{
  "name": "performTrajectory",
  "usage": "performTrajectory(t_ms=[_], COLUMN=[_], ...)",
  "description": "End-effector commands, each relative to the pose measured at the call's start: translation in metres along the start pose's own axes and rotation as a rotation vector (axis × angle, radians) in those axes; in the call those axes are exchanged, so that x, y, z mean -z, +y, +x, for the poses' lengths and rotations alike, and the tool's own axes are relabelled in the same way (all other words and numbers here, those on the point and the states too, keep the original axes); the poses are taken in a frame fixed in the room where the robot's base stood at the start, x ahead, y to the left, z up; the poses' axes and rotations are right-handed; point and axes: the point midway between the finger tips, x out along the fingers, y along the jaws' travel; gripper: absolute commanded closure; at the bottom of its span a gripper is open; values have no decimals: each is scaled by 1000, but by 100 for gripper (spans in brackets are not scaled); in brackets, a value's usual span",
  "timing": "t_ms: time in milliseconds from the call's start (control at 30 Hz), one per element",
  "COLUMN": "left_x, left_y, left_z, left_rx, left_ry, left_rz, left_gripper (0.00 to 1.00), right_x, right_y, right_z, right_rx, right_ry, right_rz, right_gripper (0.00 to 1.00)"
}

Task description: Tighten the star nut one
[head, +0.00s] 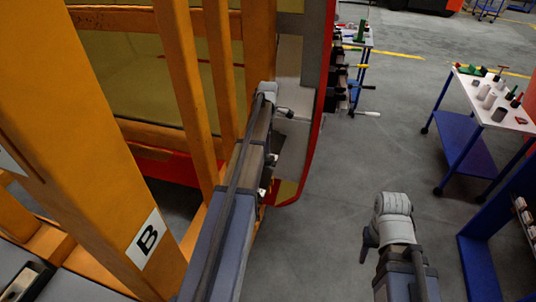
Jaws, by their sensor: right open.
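No star nut can be made out in the head view. My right gripper (370,242) is at the lower right, a small dark shape below the light grey wrist joint of my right arm. It is open, with nothing seen in it, over bare floor and well apart from the frame. My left arm reaches up from the bottom middle along the orange frame (183,75). My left gripper (285,112) is a small dark shape at that arm's far end, close to the grey panel edge. Its fingers are too small to read.
Orange posts and a plate marked B (147,238) fill the left side. A red-edged grey panel (318,110) stands right of my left arm. A blue trolley (464,150) with several small parts is at the right. Another tool trolley (357,42) stands behind. Grey floor between is clear.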

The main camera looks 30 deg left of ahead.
Motion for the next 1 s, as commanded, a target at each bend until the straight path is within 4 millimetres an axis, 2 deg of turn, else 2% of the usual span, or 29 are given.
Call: performTrajectory(t_ms=[267, 700, 1000], left_x=[0, -1, -1], left_y=[0, 0, 0], left_z=[23, 74, 77], left_rx=[0, 0, 0], left_ry=[0, 0, 0], left_rz=[3, 4, 4], left_gripper=[6, 6, 6], right_x=[2, 4, 5], right_y=[-2, -6, -7], right_z=[22, 73, 76], right_rx=[0, -2, -3], right_ry=[1, 1, 1], right_rz=[-1, -11, -13], right_gripper=[50, 50, 50])
